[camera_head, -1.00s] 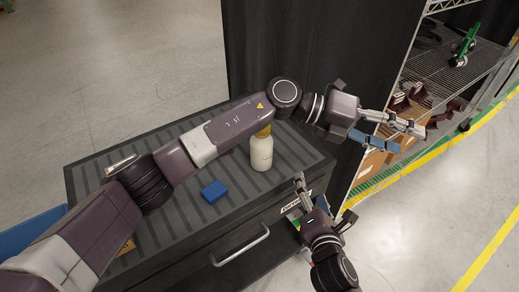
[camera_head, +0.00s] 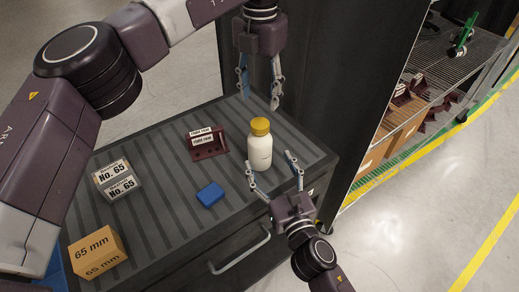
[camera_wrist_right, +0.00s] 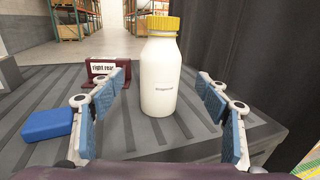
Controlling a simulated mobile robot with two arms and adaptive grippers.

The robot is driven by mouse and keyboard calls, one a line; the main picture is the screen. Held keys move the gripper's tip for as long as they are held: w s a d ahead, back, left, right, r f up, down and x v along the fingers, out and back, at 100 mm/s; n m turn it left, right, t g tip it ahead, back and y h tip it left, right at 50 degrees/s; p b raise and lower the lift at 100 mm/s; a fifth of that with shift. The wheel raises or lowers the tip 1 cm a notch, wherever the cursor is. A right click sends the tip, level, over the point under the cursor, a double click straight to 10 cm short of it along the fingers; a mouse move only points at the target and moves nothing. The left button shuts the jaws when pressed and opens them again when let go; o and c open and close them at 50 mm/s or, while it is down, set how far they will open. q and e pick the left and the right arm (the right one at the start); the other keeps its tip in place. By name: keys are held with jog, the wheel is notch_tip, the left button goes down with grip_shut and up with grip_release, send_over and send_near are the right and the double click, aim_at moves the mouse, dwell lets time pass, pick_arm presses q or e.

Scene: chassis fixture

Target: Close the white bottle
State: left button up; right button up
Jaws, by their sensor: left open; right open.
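The white bottle (camera_head: 260,150) stands upright on the ribbed cabinet top (camera_head: 165,215), near its right end. A yellow cap (camera_head: 260,126) sits on its neck; I cannot tell how tight it is. My left gripper (camera_head: 259,100) is open and empty, pointing down above and behind the bottle. My right gripper (camera_head: 274,172) is open at the front right of the bottle, fingers pointing toward it. In the right wrist view the bottle (camera_wrist_right: 160,75) stands beyond and between the open fingers (camera_wrist_right: 165,95), apart from them.
A blue block (camera_head: 210,194) lies left of the bottle. A maroon labelled bracket (camera_head: 207,144) is behind it. A grey "No. 65" box (camera_head: 117,180) and an orange "65 mm" box (camera_head: 98,252) stand at the left. A dark curtain (camera_head: 330,100) and shelf rack (camera_head: 455,60) are at the right.

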aim_at(263, 151)
jog(key=shift+x, duration=3.9)
grip_shut()
pick_arm(q)
jog(key=n, duration=0.6)
jog(key=shift+f, duration=0.1)
jog(key=n, duration=0.5)
jog(key=shift+d, duration=0.1)
jog(key=n, duration=0.5)
jog(key=shift+n, duration=0.3)
jog(key=n, duration=0.5)
jog(key=shift+n, duration=0.4)
